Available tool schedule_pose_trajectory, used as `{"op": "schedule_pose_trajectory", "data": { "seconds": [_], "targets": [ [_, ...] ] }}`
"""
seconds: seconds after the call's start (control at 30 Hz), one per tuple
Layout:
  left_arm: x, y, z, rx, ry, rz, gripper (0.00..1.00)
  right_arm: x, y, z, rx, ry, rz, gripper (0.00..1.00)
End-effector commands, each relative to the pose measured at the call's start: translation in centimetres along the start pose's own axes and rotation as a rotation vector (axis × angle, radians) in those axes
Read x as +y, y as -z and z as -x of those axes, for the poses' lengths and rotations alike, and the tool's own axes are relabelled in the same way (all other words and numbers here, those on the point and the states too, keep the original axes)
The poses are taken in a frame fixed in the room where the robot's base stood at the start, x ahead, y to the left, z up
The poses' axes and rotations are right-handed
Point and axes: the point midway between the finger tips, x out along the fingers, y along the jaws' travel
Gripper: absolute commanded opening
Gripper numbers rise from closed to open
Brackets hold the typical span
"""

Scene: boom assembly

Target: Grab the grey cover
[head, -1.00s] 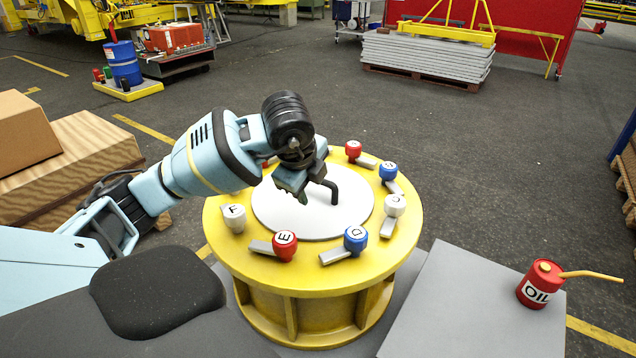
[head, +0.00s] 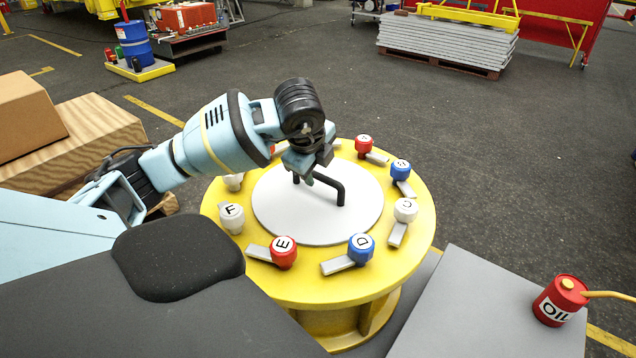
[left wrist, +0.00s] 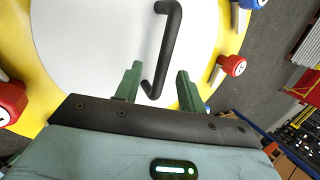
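The grey cover (head: 290,225) is a pale flat disc lying in the middle of a round yellow stand (head: 222,263). A black bar handle (head: 341,191) rises from it. My left gripper (head: 308,178) is over the cover, at the left end of the handle. In the left wrist view the gripper (left wrist: 158,72) is open, its two green fingers on either side of the near end of the handle (left wrist: 168,45). A gap shows on both sides of the handle, over the pale cover (left wrist: 85,45). My right gripper is not in view.
Lettered red, blue and white knobs with grey levers ring the stand, such as the red E knob (head: 284,253) and blue D knob (head: 361,248). A red oil can (head: 558,302) stands on a grey surface (head: 480,310) at the right. Boxes (head: 25,120) are at the left.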

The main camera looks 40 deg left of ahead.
Motion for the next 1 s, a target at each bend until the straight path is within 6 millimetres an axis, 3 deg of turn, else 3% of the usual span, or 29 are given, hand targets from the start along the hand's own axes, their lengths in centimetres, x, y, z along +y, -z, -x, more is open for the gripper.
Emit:
{"op": "schedule_pose_trajectory", "data": {
  "seconds": [0.17,0.5,0.77,1.0],
  "targets": [
    [-0.1,-0.1,-0.7,0.001,0.0,0.002,0.4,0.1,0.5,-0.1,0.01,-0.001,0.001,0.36],
    [-0.4,-0.5,-4.8,0.001,0.001,0.001,0.4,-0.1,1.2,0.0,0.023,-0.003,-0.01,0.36],
    [-0.4,-0.5,-5.1,0.001,0.002,0.0,0.4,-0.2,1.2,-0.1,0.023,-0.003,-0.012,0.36],
    [-0.4,-0.5,-5.1,0.001,0.002,0.0,0.11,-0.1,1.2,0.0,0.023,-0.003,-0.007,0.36]
  ]
}}
